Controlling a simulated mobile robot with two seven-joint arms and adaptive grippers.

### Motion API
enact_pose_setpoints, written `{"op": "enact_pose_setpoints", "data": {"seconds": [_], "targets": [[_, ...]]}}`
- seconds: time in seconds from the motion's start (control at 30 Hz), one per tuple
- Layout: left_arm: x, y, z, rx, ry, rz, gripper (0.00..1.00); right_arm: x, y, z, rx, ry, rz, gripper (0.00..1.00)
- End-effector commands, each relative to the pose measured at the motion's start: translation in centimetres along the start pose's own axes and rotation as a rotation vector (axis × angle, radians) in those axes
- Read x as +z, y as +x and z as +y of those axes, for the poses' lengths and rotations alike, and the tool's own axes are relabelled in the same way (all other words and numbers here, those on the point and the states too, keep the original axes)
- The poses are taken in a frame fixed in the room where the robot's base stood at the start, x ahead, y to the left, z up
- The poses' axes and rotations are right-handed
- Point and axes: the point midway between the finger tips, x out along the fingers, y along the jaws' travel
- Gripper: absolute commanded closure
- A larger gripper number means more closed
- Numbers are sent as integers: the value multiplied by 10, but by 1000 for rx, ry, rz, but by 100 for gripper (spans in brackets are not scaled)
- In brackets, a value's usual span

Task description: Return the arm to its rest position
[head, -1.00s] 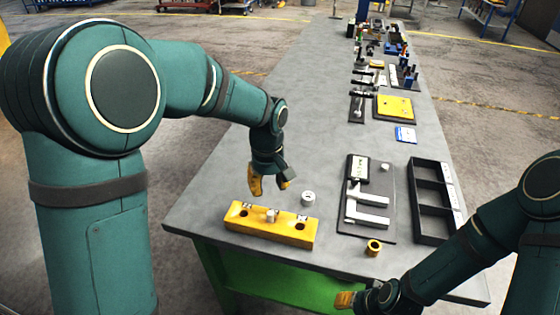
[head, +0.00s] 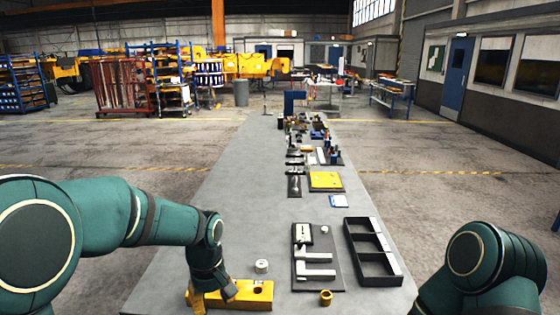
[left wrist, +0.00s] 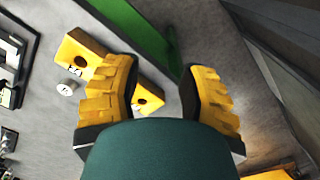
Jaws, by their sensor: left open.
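My left gripper (head: 212,292) is low in the head view, in front of the left part of a yellow block with holes (head: 255,294). Its yellow-padded fingers stand apart in the left wrist view (left wrist: 160,70), with nothing held between them. There the yellow block (left wrist: 80,52) is partly hidden behind the left finger. Between the fingers I see the green table side and grey floor. My left arm reaches in from the left, bent at the elbow. My right arm shows at the bottom right of the head view; its gripper is out of frame.
A metal cylinder (head: 262,266) stands behind the block. A dark board with a caliper-like tool (head: 330,278), a brass ring (head: 326,297) and a black divided tray (head: 397,277) are to the right. Farther back are a yellow plate (head: 326,181) and several tools. The left tabletop is largely clear.

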Motion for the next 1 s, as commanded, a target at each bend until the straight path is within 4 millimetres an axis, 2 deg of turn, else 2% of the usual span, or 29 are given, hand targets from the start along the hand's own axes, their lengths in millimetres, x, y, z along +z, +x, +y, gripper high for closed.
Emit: {"op": "enact_pose_setpoints", "data": {"seconds": [0.03, 0.27, 0.4, 0.5, 0.6, 0.73, 0.83, 1.0], "targets": [[5, 31, -4, 5, 32, -20, 59, 1, 2, 1, 0, 0, -1, 53], [30, 129, -9, 106, 182, -38, 59, 3, 7, 2, -1, -2, -5, 53], [62, 192, -20, 189, 273, -40, 59, 5, 11, 4, -1, -3, -9, 53], [90, 230, -31, 252, 328, -26, 59, 6, 13, 5, -1, -4, -13, 53], [114, 253, -40, 302, 368, -1, 59, 7, 15, 6, -2, -5, -15, 53], [136, 267, -47, 342, 400, 31, 59, 8, 17, 6, -2, -5, -17, 53], [143, 271, -49, 356, 413, 49, 59, 9, 17, 6, -2, -5, -18, 53], [144, 272, -50, 359, 415, 54, 59, 9, 17, 6, -2, -6, -18, 53]]}}
